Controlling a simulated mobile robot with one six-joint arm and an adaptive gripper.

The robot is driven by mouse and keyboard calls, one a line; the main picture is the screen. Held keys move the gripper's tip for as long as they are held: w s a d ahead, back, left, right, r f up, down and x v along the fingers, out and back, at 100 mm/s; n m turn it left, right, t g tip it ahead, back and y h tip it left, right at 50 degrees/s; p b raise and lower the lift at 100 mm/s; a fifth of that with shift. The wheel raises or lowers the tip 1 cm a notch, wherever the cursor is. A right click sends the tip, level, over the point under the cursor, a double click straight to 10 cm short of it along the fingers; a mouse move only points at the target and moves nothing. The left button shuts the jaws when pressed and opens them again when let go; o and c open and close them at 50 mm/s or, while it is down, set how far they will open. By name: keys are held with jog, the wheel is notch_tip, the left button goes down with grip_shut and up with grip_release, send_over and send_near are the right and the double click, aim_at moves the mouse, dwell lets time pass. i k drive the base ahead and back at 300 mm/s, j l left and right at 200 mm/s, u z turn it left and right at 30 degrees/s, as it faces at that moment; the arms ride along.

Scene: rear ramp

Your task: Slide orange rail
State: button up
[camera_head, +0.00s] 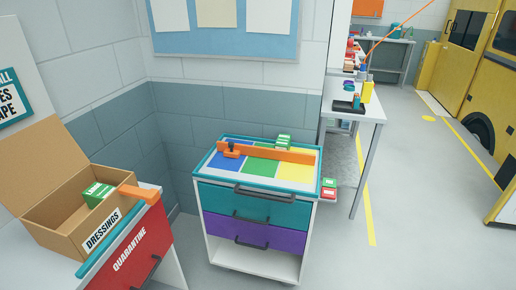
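The orange rail (275,153) lies across the top of a teal-edged drawer cart (246,180). It runs from the left part of the top to its right edge. A dark knob (232,147) stands at its left end on an orange block. Under and around the rail the top shows blue, green, yellow and white panels. A small green-and-white box (283,142) sits just behind the rail, right of centre; whether it touches the rail I cannot tell. My gripper is not in view.
A cardboard box (60,235) labelled DRESSINGS stands at left above a red QUARANTINE drawer (140,250), with a green pack (97,193) inside and an orange piece (139,193) at its right. Green and red packs (328,188) sit right of the cart. A workbench (372,112) stands behind.

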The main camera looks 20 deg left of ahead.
aim_at(231, 149)
jog(key=i+j+u, duration=0.1)
jog(key=i+j, duration=0.3)
jog(key=i+j+u, duration=0.15)
jog(key=i+j, duration=0.2)
jog(key=i+j+u, duration=0.1)
jog(key=i+j, duration=0.15)
jog(key=i, duration=0.25)
jog(key=i+j+u, duration=0.15)
jog(key=i+j, duration=0.15)
jog(key=i+j+u, duration=0.1)
jog(key=i, duration=0.45)
jog(key=j, duration=0.1)
